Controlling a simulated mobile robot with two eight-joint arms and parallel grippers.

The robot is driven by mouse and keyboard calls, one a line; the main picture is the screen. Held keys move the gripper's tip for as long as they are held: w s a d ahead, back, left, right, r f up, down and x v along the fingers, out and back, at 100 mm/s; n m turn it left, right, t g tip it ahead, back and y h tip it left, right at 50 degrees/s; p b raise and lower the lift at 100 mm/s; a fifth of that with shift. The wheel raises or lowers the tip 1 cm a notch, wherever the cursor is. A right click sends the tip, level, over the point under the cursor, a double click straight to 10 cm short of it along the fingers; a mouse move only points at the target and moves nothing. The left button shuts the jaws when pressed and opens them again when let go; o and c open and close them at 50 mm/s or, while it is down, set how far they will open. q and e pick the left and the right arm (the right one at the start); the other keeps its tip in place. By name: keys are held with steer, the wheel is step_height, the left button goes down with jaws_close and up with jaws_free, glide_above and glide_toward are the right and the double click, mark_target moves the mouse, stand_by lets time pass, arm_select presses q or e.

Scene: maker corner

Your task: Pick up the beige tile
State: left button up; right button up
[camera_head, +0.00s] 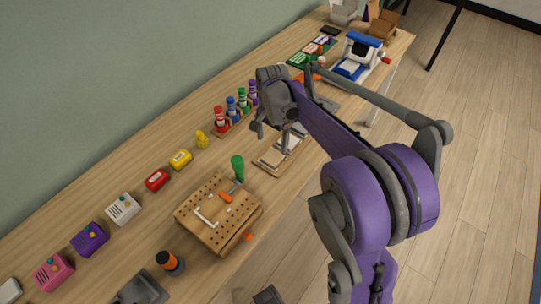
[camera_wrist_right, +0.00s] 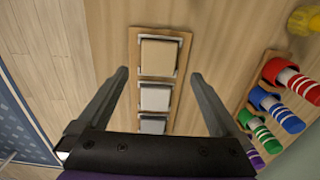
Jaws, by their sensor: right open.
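The beige tile (camera_wrist_right: 158,58) lies in the top slot of a narrow wooden tray (camera_wrist_right: 186,48) in the right wrist view. A white tile (camera_wrist_right: 154,98) and a greyish tile (camera_wrist_right: 152,124) lie below it in the same tray. My right gripper (camera_wrist_right: 158,76) is open and empty, with one finger on each side of the tray in the picture. In the head view my right gripper (camera_head: 273,134) hangs over the tray (camera_head: 263,165) and hides part of it. The height above the tile is hard to tell. My left gripper is not in view.
Red, blue, green and purple capped markers (camera_wrist_right: 285,75) stand in a rack beside the tray. A yellow duck (camera_head: 201,139) sits near the wall. Bare tabletop lies around the tray.

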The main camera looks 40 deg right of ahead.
mark_target(273, 157)
steer(key=shift+s+f, duration=0.1)
steer(key=shift+f, duration=0.55)
steer(key=shift+d+f, duration=0.15)
steer(key=shift+f, duration=2.8)
steer(key=c, duration=1.3)
